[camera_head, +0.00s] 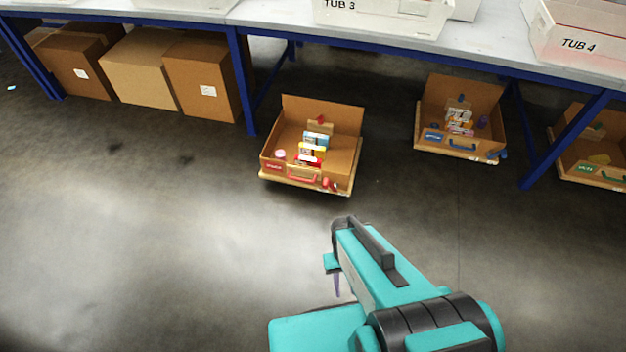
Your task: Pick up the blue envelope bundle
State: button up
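No blue envelope bundle can be made out for certain. A small blue-and-white item (315,139) lies among packets in an open cardboard box under the table's edge, but it is too small to identify. My teal arm reaches up from the lower right, well in front of that box. My gripper (337,284) is partly hidden by the arm; only a thin dark finger-like part shows below it, over bare floor. Whether it is open or shut cannot be seen.
The open box (270,156) sits on the floor with a red handle. Closed cartons (140,66) and blue table legs (242,85) stand behind. The floor on the left is clear.

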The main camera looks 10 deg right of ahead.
aim_at(320, 140)
jog(key=i, duration=0.9)
jog(key=z, duration=0.05)
